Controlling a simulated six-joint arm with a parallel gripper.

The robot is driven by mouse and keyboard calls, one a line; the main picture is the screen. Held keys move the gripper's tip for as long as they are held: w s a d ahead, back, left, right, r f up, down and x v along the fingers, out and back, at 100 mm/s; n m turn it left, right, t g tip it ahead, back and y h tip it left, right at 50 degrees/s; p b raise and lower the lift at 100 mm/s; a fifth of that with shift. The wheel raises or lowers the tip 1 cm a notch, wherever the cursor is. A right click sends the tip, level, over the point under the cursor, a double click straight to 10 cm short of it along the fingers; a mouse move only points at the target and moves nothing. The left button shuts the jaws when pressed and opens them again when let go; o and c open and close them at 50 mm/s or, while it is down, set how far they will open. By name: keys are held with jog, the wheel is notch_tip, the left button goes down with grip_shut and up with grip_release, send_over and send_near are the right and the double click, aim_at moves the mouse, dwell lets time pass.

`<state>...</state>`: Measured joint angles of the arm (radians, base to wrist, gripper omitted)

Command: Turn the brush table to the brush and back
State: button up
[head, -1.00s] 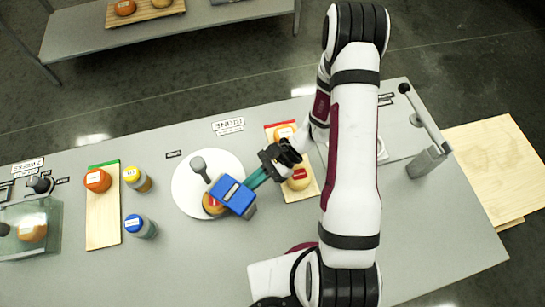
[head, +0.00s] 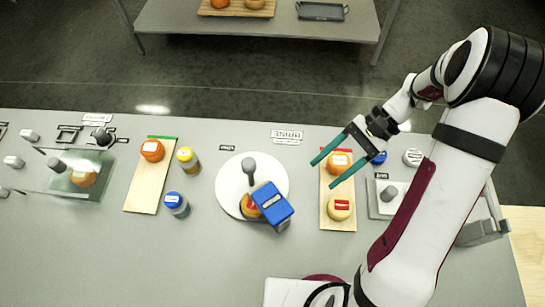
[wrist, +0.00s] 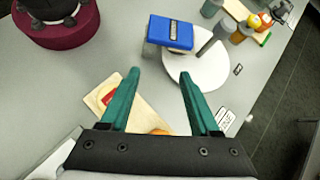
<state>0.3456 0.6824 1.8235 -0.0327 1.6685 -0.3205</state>
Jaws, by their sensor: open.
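The brush table is a white round disc (head: 233,181) on the worktop, with a grey upright knob (head: 249,168) at its far side. An orange cheese wheel (head: 249,207) sits on its near side, partly hidden under the blue brush block (head: 274,206). In the wrist view the disc (wrist: 211,71), the knob (wrist: 207,47) and the blue block (wrist: 171,33) show ahead of the fingers. My gripper (head: 324,174) is open and empty, its teal fingers spread above the right board, to the right of the disc and apart from it. The fingers also show in the wrist view (wrist: 158,74).
A red-ended board (head: 338,220) with two cheeses lies right of the disc. A green-ended board (head: 146,190) with one cheese, a yellow-topped jar (head: 188,160) and a blue-topped jar (head: 176,204) stand left. The worktop's front is largely clear.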

jog(key=shift+o, duration=0.4)
jog(key=w+a+r+n+t+h, duration=0.1)
jog(key=a+r+n+h, duration=0.5)
jog(key=a+n, duration=0.3)
jog(key=shift+w+r+n, duration=0.3)
jog(key=shift+r+n, duration=0.4)
jog(key=shift+n, duration=0.2)
jog(key=n+t+h, duration=0.2)
jog(key=n+t, duration=0.2)
jog(key=n, duration=0.4)
send_near(248, 162)
notch_tip(248, 162, down, 9)
jog(key=shift+s+f, duration=0.15)
jog(key=shift+f, duration=0.1)
grip_shut()
